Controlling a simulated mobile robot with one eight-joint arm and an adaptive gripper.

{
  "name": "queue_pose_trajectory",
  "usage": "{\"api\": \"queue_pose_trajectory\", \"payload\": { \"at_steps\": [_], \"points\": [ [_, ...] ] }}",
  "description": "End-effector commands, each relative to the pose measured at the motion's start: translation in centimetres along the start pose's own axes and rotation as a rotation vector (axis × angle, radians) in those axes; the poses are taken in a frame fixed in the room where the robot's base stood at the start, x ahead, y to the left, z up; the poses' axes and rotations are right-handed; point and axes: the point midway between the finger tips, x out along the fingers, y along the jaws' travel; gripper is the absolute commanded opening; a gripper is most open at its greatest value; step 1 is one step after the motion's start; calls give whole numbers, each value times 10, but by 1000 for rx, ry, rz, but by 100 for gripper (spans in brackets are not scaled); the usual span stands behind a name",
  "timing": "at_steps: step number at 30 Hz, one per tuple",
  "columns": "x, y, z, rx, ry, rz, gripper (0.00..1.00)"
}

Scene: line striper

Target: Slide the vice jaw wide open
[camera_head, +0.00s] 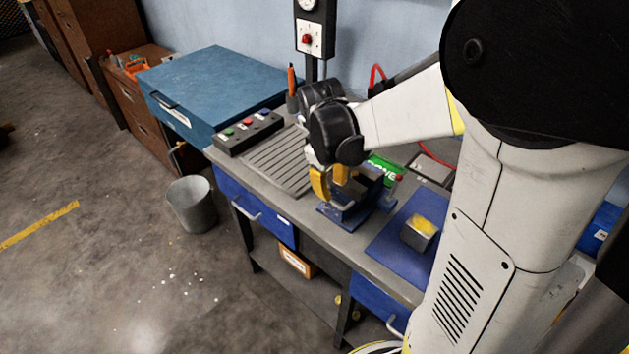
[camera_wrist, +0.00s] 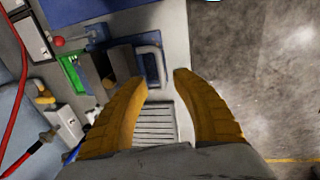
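The blue vice (camera_head: 347,217) stands on the grey workbench, between the grooved plate and the blue mat. In the wrist view its blue body (camera_wrist: 125,42) and grey jaw parts lie beyond my fingertips. A pale loop-shaped handle (camera_wrist: 157,57) shows at its side towards the floor. My gripper (camera_head: 330,184) is in front of and above the vice in the head view and hides part of it. In the wrist view my gripper (camera_wrist: 158,78) has its two yellow fingers spread, with nothing between them. I cannot tell whether a finger touches the vice, or how far its jaw stands open.
The grooved plate (camera_head: 278,160) and a button box (camera_head: 248,133) lie left of the vice. A green box (camera_head: 385,168) stands behind it. A metal block with a yellow top (camera_head: 419,233) sits on the blue mat (camera_head: 386,240) at right. A bin (camera_head: 191,204) stands on the floor.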

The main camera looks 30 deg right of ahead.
Motion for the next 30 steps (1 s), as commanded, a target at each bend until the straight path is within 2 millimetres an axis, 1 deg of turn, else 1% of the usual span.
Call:
{"api": "queue_pose_trajectory", "payload": {
  "at_steps": [1, 3, 6, 9, 13, 20, 21, 24, 30],
  "points": [
    [14, 0, 0, 1, 0, 0, 32],
    [27, 0, 0, 2, 1, 0, 32],
    [42, 0, 0, 1, 1, 0, 32],
    [51, 0, 0, 1, 1, 0, 32],
    [57, 0, 0, 0, 1, 0, 32],
    [57, 0, 0, 0, 1, 0, 32],
    [57, 0, 0, 0, 1, 0, 28],
    [57, 0, 0, 1, 1, 0, 0],
    [57, 0, 0, 1, 1, 0, 0]
  ]
}}
